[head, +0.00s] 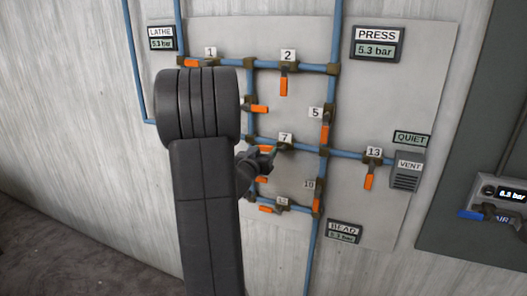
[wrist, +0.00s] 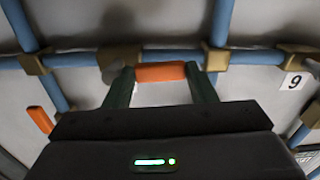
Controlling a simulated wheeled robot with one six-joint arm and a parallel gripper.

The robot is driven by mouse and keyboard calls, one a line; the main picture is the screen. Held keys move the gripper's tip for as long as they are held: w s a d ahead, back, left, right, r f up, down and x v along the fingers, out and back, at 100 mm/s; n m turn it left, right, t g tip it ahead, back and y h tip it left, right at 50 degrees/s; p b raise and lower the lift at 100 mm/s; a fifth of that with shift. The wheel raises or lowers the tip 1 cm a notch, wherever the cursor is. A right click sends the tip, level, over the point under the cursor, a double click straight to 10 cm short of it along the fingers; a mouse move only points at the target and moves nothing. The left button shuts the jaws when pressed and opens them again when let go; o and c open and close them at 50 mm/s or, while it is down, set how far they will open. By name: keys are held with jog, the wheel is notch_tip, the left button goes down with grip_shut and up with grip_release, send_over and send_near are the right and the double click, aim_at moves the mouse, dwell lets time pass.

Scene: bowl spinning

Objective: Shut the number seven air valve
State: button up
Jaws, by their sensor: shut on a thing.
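The number 7 label (head: 286,138) sits above a valve on the middle horizontal blue pipe of the wall panel. Its orange handle (head: 265,149) points left, along the pipe. My gripper (head: 268,154) is at this handle, and my arm hides the area to the left. In the wrist view, which looks upside down relative to the head view, the orange handle (wrist: 160,72) lies between the two dark green fingers of my gripper (wrist: 161,80). The fingers are shut on it. The handle runs roughly parallel to the pipe behind it.
Other orange-handled valves are close by: number 5 (head: 325,133), number 2 (head: 284,86) and number 13 (head: 369,181). A gauge marked PRESS (head: 375,46) reads 5.3 bar. The wrist view shows a tag (wrist: 293,80) like 9 or inverted 6.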

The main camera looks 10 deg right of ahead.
jog(key=s+d+f+n+p, duration=0.2)
jog(key=s+d+f+n, duration=0.1)
jog(key=n, duration=1.4)
jog(key=shift+d+f, duration=0.75)
jog(key=shift+f, duration=0.3)
jog(key=o, duration=1.4)
jog(key=b+v, duration=0.2)
jog(key=v, duration=1.1)
jog(key=shift+s+a+b, duration=0.25)
jog(key=shift+s+b, duration=0.05)
jog(key=shift+s, duration=0.05)
jog(key=shift+w+d, duration=0.1)
